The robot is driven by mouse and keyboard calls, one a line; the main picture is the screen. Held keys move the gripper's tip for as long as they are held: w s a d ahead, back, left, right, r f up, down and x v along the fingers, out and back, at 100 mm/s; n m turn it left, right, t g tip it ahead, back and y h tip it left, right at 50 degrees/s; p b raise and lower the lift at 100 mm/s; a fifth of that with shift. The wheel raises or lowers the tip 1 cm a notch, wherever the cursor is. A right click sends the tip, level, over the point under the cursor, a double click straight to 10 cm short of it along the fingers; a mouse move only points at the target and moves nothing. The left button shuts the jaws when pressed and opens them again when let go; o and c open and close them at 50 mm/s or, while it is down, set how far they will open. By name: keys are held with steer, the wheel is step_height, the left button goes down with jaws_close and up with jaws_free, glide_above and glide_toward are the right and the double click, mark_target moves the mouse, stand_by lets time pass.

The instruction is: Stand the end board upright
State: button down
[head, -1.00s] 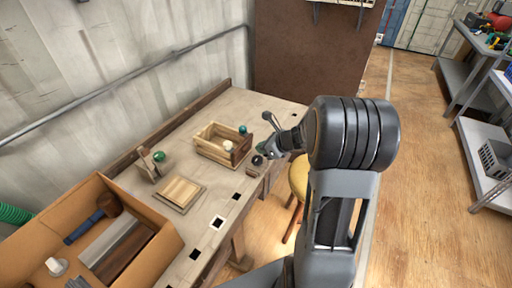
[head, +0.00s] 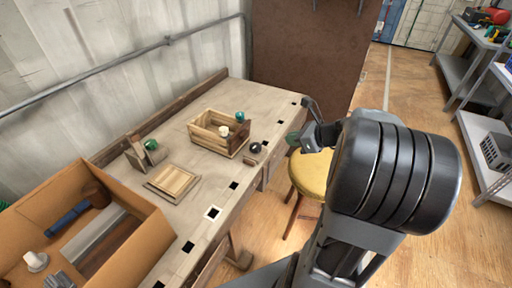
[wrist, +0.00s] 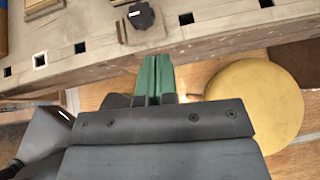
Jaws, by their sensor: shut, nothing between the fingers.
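A slatted wooden panel (head: 173,181) lies flat on the workbench in the head view; I cannot tell for certain whether it is the end board. Behind it, a small wooden piece with a green knob (head: 147,153) stands near the back of the bench. An open wooden box (head: 212,138) with a green and a cream knob stands farther along. My gripper (head: 297,138) is beyond the bench's front edge, right of the box and apart from it. In the wrist view its green fingers (wrist: 155,76) are together and empty.
A black knob on a small block (head: 255,149) sits near the front edge; it also shows in the wrist view (wrist: 141,15). A cardboard box (head: 138,240) with a mallet is at the near left. A yellow stool (head: 313,172) stands below my gripper. The bench has square holes.

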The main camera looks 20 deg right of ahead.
steer(key=f+b, duration=0.1)
steer(key=y+b, duration=0.2)
glide_toward(246, 135)
steer(key=shift+n+t, duration=0.3)
steer(key=f, duration=0.1)
steer(key=w+a+f, duration=0.1)
steer(key=f, duration=0.1)
steer(key=a+f, duration=0.1)
steer(key=shift+w+f, duration=0.15)
steer(key=shift+w, duration=0.25)
steer(key=shift+w+a+r, duration=0.25)
steer(key=shift+w+a, duration=0.4)
steer(key=shift+w, duration=0.15)
steer(key=shift+w+a+r, duration=0.15)
steer(key=shift+w+a, duration=0.3)
steer(key=shift+w, duration=0.2)
